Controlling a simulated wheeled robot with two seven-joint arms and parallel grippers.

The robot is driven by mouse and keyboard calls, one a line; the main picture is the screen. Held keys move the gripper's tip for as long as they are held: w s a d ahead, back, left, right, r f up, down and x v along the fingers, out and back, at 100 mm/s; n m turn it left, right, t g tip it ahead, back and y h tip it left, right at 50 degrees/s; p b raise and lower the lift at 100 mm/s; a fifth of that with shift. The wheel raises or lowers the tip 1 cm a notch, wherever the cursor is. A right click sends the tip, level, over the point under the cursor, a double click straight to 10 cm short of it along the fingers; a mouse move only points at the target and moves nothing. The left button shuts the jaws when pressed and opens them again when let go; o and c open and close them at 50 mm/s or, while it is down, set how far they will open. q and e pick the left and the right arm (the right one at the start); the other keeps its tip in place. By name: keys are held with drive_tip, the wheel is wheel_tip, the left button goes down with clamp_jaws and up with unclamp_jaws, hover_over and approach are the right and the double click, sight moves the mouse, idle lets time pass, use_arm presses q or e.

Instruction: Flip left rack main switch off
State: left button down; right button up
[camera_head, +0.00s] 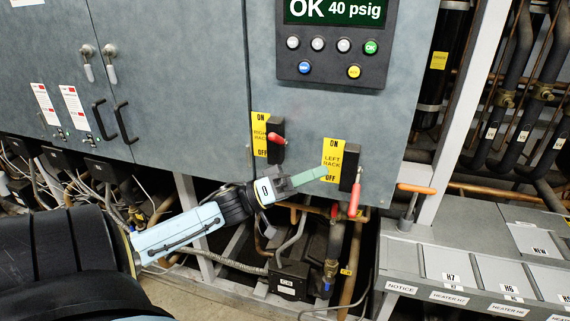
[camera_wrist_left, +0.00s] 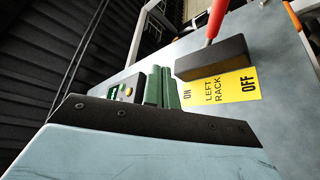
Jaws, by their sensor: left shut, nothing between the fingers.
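The left rack main switch is a black housing (camera_head: 350,167) with a red handle (camera_head: 354,202), beside a yellow LEFT RACK label (camera_head: 333,158) marked ON at top and OFF at bottom. In the head view the handle points down past the housing's lower end. In the left wrist view the red handle (camera_wrist_left: 216,18) stands out from the black housing (camera_wrist_left: 212,57), above the label (camera_wrist_left: 222,90). My left gripper (camera_head: 325,172) is shut and empty, its green fingertips in front of the label's lower part, left of the handle. The fingers also show in the left wrist view (camera_wrist_left: 161,88). My right gripper is out of view.
The right rack switch (camera_head: 277,139) is to the left on the same panel. A display with buttons (camera_head: 335,40) is above. Pipes and cables run below the panel. An orange-handled lever (camera_head: 416,189) and grey labelled boxes (camera_head: 450,268) are at the right.

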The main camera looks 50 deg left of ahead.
use_arm(q)
drive_tip(key=a+f+n+y+b, duration=0.1)
drive_tip(key=a+f+y+b, duration=0.2)
drive_tip(key=f, duration=0.9)
drive_tip(key=a+f+n+y+b, duration=0.2)
drive_tip(key=f+y+b, duration=0.2)
drive_tip(key=f, duration=0.8)
drive_tip(key=a+f+n+y+b, duration=0.1)
drive_tip(key=a+f+y+b, duration=0.2)
drive_tip(key=f, duration=0.9)
drive_tip(key=s+y+b, duration=0.1)
drive_tip(key=y, duration=0.2)
drive_tip(key=shift+a+f+n+g+y, duration=0.25)
drive_tip(key=shift+a+n+g+y, duration=0.05)
drive_tip(key=shift+g, duration=0.1)
